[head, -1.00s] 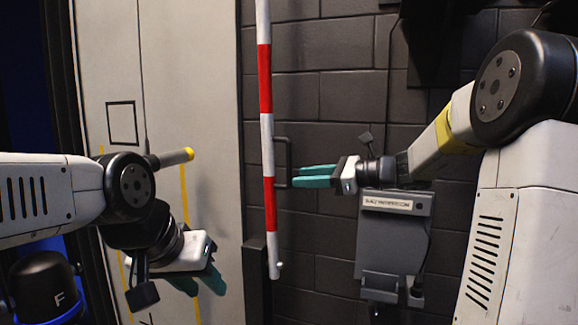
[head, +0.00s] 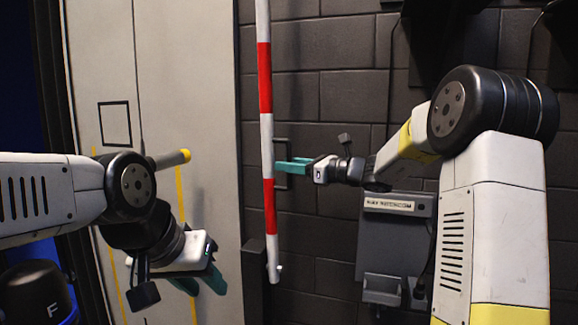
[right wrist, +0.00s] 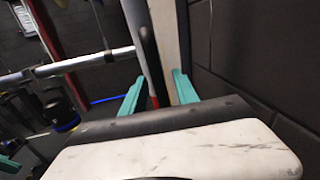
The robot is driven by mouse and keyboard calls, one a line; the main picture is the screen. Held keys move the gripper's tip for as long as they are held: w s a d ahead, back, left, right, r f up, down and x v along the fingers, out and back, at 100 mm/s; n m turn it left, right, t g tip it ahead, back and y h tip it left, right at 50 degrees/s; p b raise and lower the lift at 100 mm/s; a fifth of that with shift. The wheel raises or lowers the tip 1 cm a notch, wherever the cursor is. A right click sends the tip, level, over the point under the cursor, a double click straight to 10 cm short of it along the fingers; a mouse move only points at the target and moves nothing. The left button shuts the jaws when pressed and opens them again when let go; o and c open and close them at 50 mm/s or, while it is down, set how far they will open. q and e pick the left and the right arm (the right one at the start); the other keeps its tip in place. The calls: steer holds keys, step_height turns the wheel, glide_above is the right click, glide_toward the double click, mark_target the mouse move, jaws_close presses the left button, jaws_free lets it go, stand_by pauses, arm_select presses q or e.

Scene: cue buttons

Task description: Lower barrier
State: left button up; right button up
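The barrier is a red-and-white banded pole (head: 266,120), standing nearly upright in the middle of the head view. Its lower end is free above the floor, and its top runs out of the picture. My right gripper (head: 290,166) points left, with its teal fingertips at the pole's right edge. In the right wrist view, the fingers of my right gripper (right wrist: 156,92) are apart, with a pale and red length and a dark bar showing between them. I cannot tell whether they touch the pole. My left gripper (head: 200,286) hangs low on the left, open and empty.
A grey box (head: 397,235) with a label hangs below my right arm. A dark post (head: 254,265) is beside the pole's lower end.

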jaws_close()
stand_by(1.4)
